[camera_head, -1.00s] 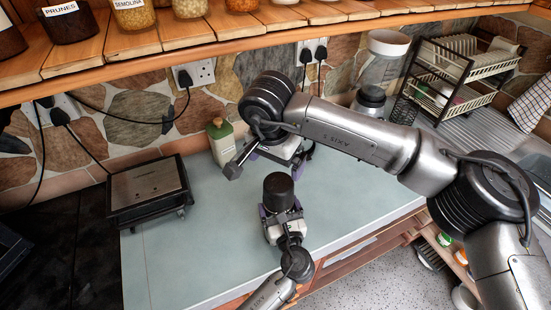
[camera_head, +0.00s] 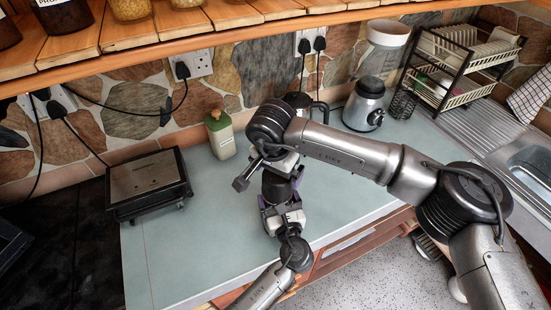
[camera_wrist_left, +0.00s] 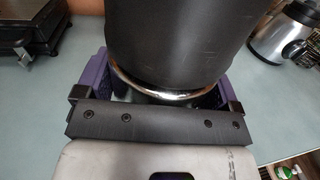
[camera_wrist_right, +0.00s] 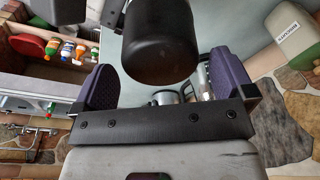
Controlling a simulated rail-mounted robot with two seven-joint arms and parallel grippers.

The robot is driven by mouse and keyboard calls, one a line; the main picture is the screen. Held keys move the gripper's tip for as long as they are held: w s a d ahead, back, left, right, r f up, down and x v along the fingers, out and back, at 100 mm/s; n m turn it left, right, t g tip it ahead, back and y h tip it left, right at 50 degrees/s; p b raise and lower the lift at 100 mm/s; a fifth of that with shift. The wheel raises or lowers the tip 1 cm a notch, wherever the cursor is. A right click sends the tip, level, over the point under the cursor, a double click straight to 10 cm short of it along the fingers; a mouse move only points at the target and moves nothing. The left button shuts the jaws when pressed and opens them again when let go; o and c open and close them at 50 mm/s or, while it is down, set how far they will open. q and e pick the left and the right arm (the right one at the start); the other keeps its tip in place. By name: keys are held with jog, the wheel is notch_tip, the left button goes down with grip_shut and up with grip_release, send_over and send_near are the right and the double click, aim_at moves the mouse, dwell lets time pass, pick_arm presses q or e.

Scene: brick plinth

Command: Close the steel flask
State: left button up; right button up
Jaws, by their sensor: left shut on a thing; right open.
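The flask (camera_head: 275,188) stands upright at the counter's front, its dark cap part partly hidden under my right arm. In the left wrist view the black cap (camera_wrist_left: 180,45) rises above a shiny steel rim (camera_wrist_left: 150,96). My left gripper (camera_head: 283,212) is shut on the flask below this cap. My right gripper (camera_head: 280,165) is just above and behind the flask. In the right wrist view the black cap (camera_wrist_right: 160,48) shows between its spread purple fingers (camera_wrist_right: 165,85), with gaps at the sides. I cannot tell how tightly the cap sits.
A black-sided grill (camera_head: 148,183) stands at the left and a green-capped bottle (camera_head: 220,135) by the wall. A blender base (camera_head: 367,103) and dish rack (camera_head: 465,65) are at the right. A wooden shelf (camera_head: 250,30) overhangs the back. The counter (camera_head: 180,250) is clear at front left.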

aim_at(268, 205)
jog(key=shift+w+d+f, duration=0.1)
jog(key=shift+w+f, duration=0.05)
jog(key=shift+f, duration=0.9)
jog(key=shift+w+d+f, duration=0.1)
jog(key=shift+w+f, duration=0.05)
jog(key=shift+f, duration=0.85)
jog(key=shift+c, duration=0.3)
jog(key=c, duration=0.8)
jog(key=shift+o, duration=0.2)
jog(key=m, duration=0.4)
jog(key=shift+g, duration=0.3)
jog(key=m, duration=0.4)
jog(key=shift+s+g+h, duration=0.1)
jog(key=shift+g+h, duration=0.2)
jog(key=shift+h, duration=0.1)
jog(key=m+g, duration=0.1)
jog(key=m, duration=0.6)
jog(key=o, duration=0.8)
